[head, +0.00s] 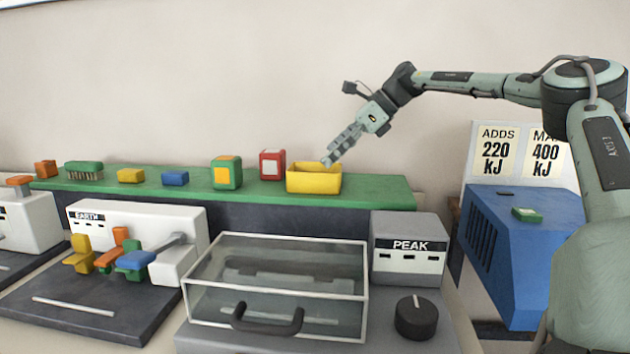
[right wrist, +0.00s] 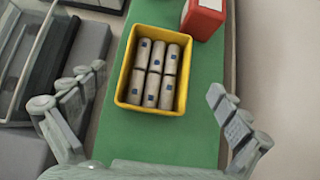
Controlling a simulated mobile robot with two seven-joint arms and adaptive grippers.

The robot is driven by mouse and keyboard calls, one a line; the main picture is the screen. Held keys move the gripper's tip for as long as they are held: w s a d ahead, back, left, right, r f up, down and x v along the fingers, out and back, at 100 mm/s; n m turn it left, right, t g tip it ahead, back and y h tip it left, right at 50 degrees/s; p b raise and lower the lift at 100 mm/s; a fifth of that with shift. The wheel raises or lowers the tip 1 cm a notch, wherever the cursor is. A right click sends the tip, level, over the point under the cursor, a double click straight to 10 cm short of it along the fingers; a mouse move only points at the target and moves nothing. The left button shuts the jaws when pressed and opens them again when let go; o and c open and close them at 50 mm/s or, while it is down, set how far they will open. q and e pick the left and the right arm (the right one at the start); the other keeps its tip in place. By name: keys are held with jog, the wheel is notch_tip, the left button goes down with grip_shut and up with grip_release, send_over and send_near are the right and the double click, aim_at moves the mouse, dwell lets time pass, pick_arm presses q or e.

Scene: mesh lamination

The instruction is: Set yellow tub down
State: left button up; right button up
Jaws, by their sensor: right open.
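The yellow tub (head: 314,181) sits upright on the right part of the green shelf (head: 380,189). In the right wrist view the tub (right wrist: 124,100) holds several pale rolls with dark square marks, standing or lying in two rows. My right gripper (head: 328,163) is at the tub's rear rim in the head view, reaching down from the upper right. In the right wrist view its open fingers (right wrist: 155,115) are spread on both sides, with nothing between them but the shelf and the tub ahead. My left gripper is not in view.
A red box (head: 272,164) stands close left of the tub, then a green and orange box (head: 227,173). A clear-lidded machine (head: 280,250) stands in front of the shelf. A blue unit (head: 520,255) is at the right. The shelf's right end is bare.

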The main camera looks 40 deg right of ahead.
aim_at(315, 168)
jog(key=x, duration=0.4)
jog(key=shift+w+a+f+p, duration=0.1)
jog(key=shift+a+f+p, duration=0.15)
jog(key=shift+a+p, duration=0.1)
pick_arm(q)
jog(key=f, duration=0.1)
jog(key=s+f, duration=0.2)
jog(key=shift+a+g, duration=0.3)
pick_arm(e)
jog(key=c, duration=1.4)
